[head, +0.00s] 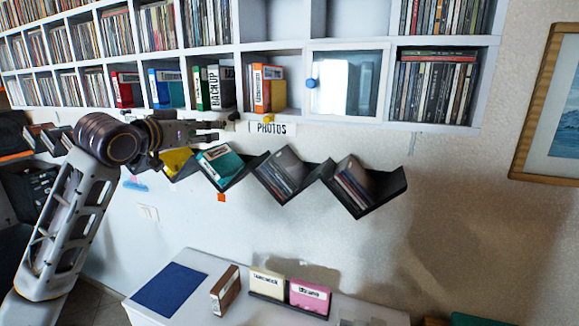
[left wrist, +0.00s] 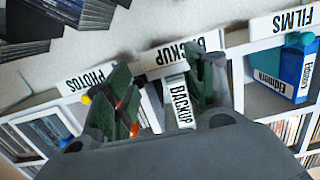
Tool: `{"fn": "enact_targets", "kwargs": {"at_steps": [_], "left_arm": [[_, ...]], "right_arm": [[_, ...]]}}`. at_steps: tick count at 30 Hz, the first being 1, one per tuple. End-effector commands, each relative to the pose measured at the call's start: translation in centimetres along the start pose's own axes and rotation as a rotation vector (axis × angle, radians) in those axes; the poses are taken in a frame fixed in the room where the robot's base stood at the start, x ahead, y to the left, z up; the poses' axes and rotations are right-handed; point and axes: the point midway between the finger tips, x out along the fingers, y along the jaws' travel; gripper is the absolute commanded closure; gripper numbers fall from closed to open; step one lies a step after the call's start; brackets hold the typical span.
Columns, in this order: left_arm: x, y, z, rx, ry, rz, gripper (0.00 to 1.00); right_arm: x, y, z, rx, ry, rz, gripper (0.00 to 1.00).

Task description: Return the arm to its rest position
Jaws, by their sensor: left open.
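My left arm comes in from the left in the head view and reaches across the front of the wall shelf. Its left gripper (head: 220,130) is just below the cubby with the BACKUP box (head: 214,88). In the left wrist view, which looks at the shelf upside down, the two fingers (left wrist: 162,88) are spread apart. The BACKUP box (left wrist: 181,102) shows behind the gap between them, standing in its cubby. Nothing is seen held in the gripper. My right gripper is not in view.
The wall shelf (head: 455,42) holds discs and boxes; one cubby has a glass door with a blue knob (head: 310,84). A zigzag rack (head: 385,195) hangs beneath it, close under the gripper. Below stands a white table (head: 200,262) with several small boxes.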

Motion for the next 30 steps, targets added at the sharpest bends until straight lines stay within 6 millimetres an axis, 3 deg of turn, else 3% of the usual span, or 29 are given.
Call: {"fn": "enact_targets", "kwargs": {"at_steps": [3, 15, 30], "left_arm": [[0.9, 0.6, 3.7, 0.001, -0.049, -0.001, 0.45], [2.1, 2.3, 15.0, 0.001, -0.205, -0.014, 0.45], [0.6, 4.6, 28.2, -0.010, -0.397, -0.032, 0.45]], "right_arm": [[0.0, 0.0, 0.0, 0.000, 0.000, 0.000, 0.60], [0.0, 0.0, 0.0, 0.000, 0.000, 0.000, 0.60], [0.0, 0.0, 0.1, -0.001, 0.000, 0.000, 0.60]]}}
